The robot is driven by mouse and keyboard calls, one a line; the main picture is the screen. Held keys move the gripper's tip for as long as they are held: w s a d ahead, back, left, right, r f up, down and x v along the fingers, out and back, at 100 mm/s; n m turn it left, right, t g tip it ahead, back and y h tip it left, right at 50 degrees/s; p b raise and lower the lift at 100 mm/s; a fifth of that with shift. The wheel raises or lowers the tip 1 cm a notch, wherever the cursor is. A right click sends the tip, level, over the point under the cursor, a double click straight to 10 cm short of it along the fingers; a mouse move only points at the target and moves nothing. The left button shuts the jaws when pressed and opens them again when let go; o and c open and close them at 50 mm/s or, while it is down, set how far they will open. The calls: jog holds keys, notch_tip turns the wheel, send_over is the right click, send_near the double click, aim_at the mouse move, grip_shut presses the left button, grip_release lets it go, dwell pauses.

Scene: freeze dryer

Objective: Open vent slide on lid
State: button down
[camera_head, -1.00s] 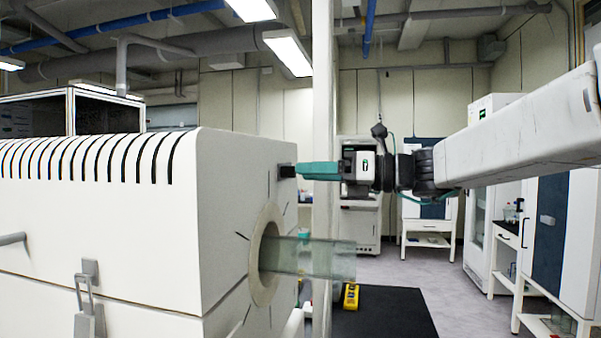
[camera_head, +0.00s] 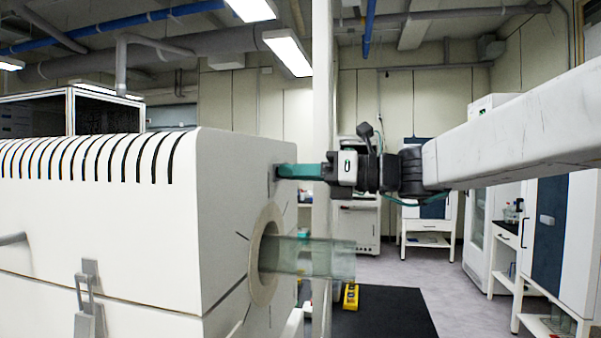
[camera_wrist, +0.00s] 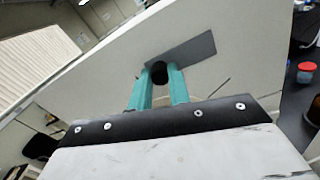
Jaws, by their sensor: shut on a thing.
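The white lid (camera_head: 235,165) of the dryer fills the left of the head view, with its end face toward my arm. My gripper (camera_head: 285,171) meets this face near the top, above the round port. In the wrist view, my gripper (camera_wrist: 160,76) has its two teal fingers on either side of a black knob (camera_wrist: 159,71), shut on it. A dark grey rectangular strip (camera_wrist: 195,47) lies on the face beside the knob, reaching to the upper right. In the head view the fingers mostly hide the knob.
A glass tube (camera_head: 315,258) sticks out of a round collar (camera_head: 262,255) below my gripper. A pale post (camera_head: 323,110) stands behind. Dark slots line the lid's top edge. The floor (camera_head: 405,275) to the right is open.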

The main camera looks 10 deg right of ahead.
jog(key=shift+s+a+f, duration=0.1)
jog(key=shift+s+a, duration=0.2)
jog(key=shift+s, duration=0.4)
jog(key=shift+s+a, duration=0.25)
jog(key=shift+s, duration=0.4)
jog(key=c, duration=1.3)
grip_release()
jog(key=shift+s, duration=0.1)
jog(key=v, duration=0.7)
jog(key=shift+d, duration=0.35)
jog(key=shift+s, duration=0.15)
